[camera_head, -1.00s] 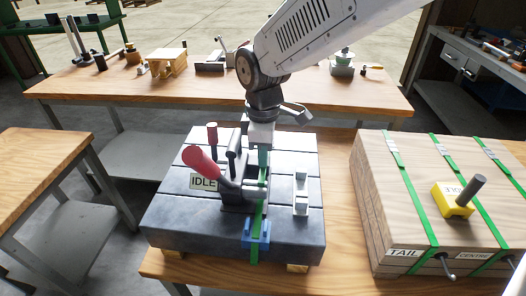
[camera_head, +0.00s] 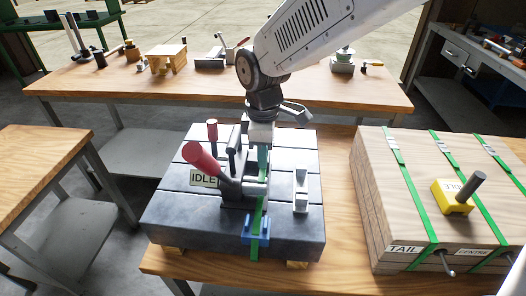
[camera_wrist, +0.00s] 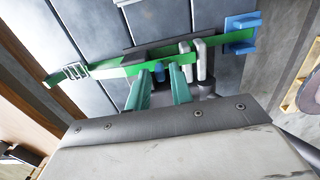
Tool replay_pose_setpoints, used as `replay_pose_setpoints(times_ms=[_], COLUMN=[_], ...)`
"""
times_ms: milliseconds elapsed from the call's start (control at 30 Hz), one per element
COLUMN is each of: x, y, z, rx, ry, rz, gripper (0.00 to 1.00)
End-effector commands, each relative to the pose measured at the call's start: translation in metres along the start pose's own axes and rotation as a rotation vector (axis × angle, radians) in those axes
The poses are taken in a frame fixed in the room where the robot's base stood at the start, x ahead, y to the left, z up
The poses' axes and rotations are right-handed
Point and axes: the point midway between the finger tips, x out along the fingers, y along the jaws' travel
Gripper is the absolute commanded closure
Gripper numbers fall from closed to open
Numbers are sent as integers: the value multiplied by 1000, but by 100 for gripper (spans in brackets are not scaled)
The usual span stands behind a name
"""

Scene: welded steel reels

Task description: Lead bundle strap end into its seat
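A green strap (camera_head: 257,218) lies over the dark slotted slab (camera_head: 175,222) and runs to a blue block (camera_head: 256,236) at its front edge. In the wrist view the strap (camera_wrist: 112,69) crosses the picture, with a metal buckle (camera_wrist: 75,71) at left and the blue block (camera_wrist: 241,34) at right. A grey strapping tool (camera_head: 236,190) with a red-gripped lever (camera_head: 200,160) and an IDLE label stands beside the strap. My gripper (camera_head: 263,160) is above the slab; in the wrist view its teal fingers (camera_wrist: 160,74) are apart, tips beside the strap. Contact with the strap is unclear.
A wooden bundle (camera_head: 385,200) with several green straps, TAIL and CENTRE labels and a yellow block (camera_head: 453,198) stands at right. A light block (camera_head: 301,190) sits on the slab's right side. A back bench (camera_head: 300,95) holds tools. The left table (camera_head: 35,165) is bare.

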Motion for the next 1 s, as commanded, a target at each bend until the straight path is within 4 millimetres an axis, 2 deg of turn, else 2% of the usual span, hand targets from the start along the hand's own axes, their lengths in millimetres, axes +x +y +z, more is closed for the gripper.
replay_pose_setpoints(times_ms=[467, 1000], x=[-2, -17], y=[0, 0], z=[0, 0], rx=[0, 0], ry=[1, 1], rz=[1, 1], gripper=[78, 78])
